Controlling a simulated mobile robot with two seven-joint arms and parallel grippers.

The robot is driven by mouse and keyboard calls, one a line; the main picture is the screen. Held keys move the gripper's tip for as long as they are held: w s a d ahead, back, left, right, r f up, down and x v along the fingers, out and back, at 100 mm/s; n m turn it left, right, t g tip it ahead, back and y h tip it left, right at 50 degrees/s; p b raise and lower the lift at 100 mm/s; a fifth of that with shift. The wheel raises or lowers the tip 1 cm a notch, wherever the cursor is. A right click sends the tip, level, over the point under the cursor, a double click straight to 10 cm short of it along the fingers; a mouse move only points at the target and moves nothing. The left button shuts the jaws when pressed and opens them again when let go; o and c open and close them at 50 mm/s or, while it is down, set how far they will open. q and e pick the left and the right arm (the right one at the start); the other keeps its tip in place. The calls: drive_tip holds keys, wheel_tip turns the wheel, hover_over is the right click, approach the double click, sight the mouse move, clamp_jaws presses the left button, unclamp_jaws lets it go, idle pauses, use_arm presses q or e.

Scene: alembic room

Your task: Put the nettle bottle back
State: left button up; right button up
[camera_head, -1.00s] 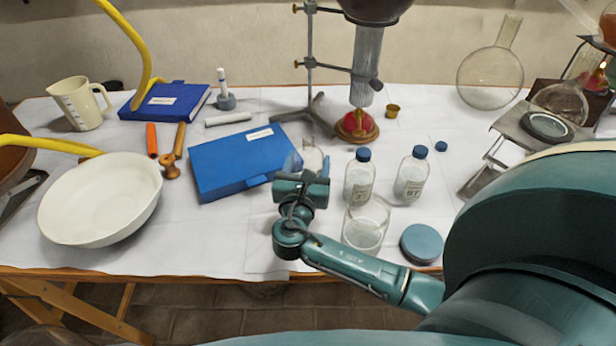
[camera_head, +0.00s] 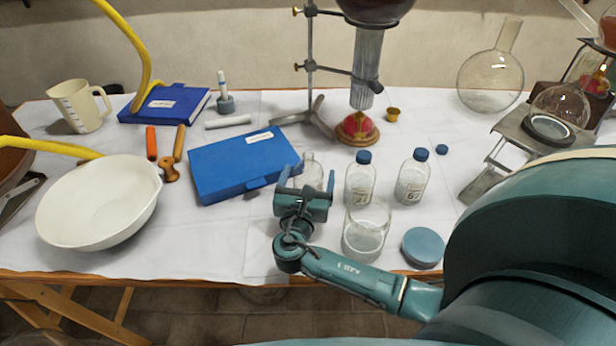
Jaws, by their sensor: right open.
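My right gripper (camera_head: 306,180) is open above the front middle of the table, its two fingers pointing away from me. A clear uncapped bottle (camera_head: 312,168) stands at the fingers, its lower part hidden by the gripper; I cannot tell whether it is fully between them, and no label shows. Two clear bottles with blue caps and white labels stand to the right, one nearer (camera_head: 360,178) and one farther right (camera_head: 412,178). Their labels are too small to read surely, so I cannot tell which bottle is nettle. My left gripper is not in view.
A glass beaker (camera_head: 366,232) and a blue-grey round lid (camera_head: 423,246) stand close right of my gripper. A blue case (camera_head: 235,167) lies left, with a white bowl (camera_head: 98,205) beyond. A loose blue cap (camera_head: 441,149) lies behind the bottles. A stand (camera_head: 310,70) rises behind.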

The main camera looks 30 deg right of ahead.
drive_tip(key=shift+r, duration=0.15)
drive_tip(key=v, duration=1.2)
drive_tip(key=shift+s, duration=0.1)
